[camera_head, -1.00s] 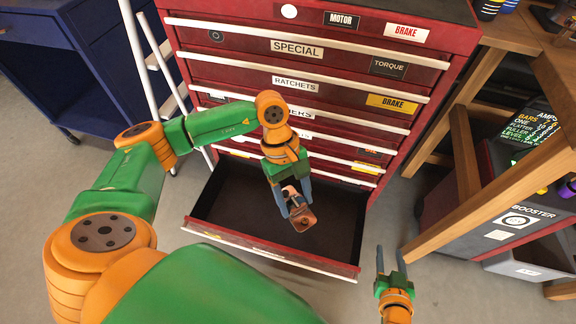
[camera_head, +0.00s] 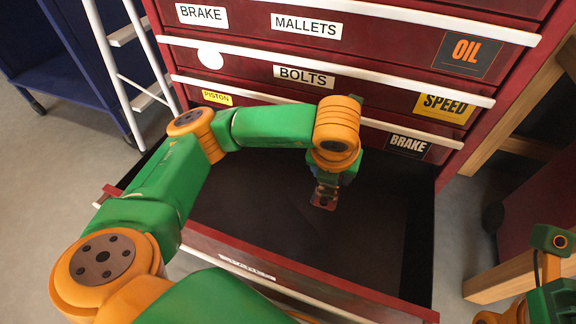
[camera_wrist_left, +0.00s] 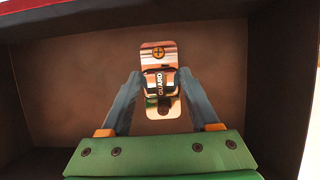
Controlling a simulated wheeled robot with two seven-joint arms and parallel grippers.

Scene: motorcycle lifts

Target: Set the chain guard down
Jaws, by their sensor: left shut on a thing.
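The chain guard (camera_wrist_left: 160,57) is a small copper-coloured plate with a dark band lettered "GUARD", seen in the left wrist view between my left gripper's fingers. My left gripper (camera_wrist_left: 160,90) is shut on it. In the head view the guard (camera_head: 324,200) hangs below my left gripper (camera_head: 327,185), inside the open bottom drawer (camera_head: 240,262) of the red tool chest. The drawer floor lies behind the guard; I cannot tell whether the guard touches it. In the head view my right arm shows at the lower right edge, but its fingertips are not visible.
The open drawer looks empty apart from the guard, with bare dark floor around it. The closed red drawers (camera_head: 390,50) rise behind it with white handles. A white ladder (camera_head: 125,80) and a blue cabinet (camera_head: 50,60) stand left. A wooden bench leg (camera_head: 500,280) stands right.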

